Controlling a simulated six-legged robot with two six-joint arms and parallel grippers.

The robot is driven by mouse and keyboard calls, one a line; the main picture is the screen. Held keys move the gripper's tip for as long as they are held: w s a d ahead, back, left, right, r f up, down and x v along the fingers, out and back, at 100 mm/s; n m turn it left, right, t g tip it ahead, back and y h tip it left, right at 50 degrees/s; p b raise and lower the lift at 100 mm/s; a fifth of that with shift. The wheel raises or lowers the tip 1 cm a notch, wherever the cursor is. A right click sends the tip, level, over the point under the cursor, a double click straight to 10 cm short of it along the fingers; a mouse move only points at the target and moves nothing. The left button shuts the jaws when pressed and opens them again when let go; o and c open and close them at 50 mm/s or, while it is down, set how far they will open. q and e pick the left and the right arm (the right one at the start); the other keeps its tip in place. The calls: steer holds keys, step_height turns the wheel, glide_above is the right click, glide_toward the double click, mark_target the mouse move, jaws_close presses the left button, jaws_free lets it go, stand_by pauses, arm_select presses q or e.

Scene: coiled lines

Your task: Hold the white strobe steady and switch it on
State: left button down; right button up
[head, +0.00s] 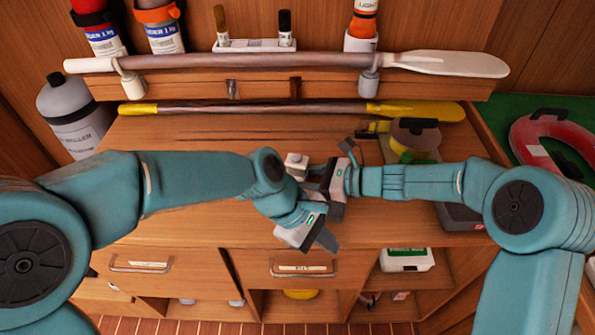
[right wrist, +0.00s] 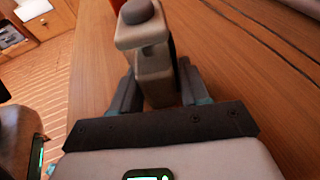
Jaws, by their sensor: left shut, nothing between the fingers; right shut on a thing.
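The white strobe (head: 296,160) is a small off-white block with a round grey knob on top, above the middle of the wooden bench. My right gripper (head: 312,173) is shut on it from the right. In the right wrist view the strobe (right wrist: 152,62) stands between the two dark fingers of the right gripper (right wrist: 153,88), its wider head and knob clear above them. My left gripper (head: 326,240) is shut and empty, below the strobe near the bench's front edge, apart from it. The strobe's lower part is hidden in the head view.
A white-bladed paddle (head: 445,64) hangs on hooks at the back. A yellow-ended paddle (head: 415,110) lies below it. A grey bottle (head: 75,117) stands at left, a red horseshoe buoy (head: 550,140) at right. Drawers (head: 302,268) are under the bench front. The bench's left part is clear.

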mark_target(293, 162)
steer(key=shift+a, duration=0.1)
arm_select(q)
steer(key=w+a+r+n+t, duration=0.3)
steer(key=w+r, duration=0.5)
steer(key=r, duration=0.1)
steer(key=w+a+r+n+t, duration=0.2)
steer(key=w+a+r+t, duration=0.15)
steer(key=w+r, duration=0.5)
steer(key=shift+s+f, duration=0.2)
steer(key=shift+f, duration=1.05)
steer(key=shift+s+f, duration=0.2)
steer(key=shift+f, duration=1.1)
steer(key=shift+s+f, duration=0.2)
steer(key=shift+f, duration=1.05)
steer(key=shift+f, duration=0.4)
steer(key=shift+f, duration=0.25)
steer(key=shift+r, duration=0.7)
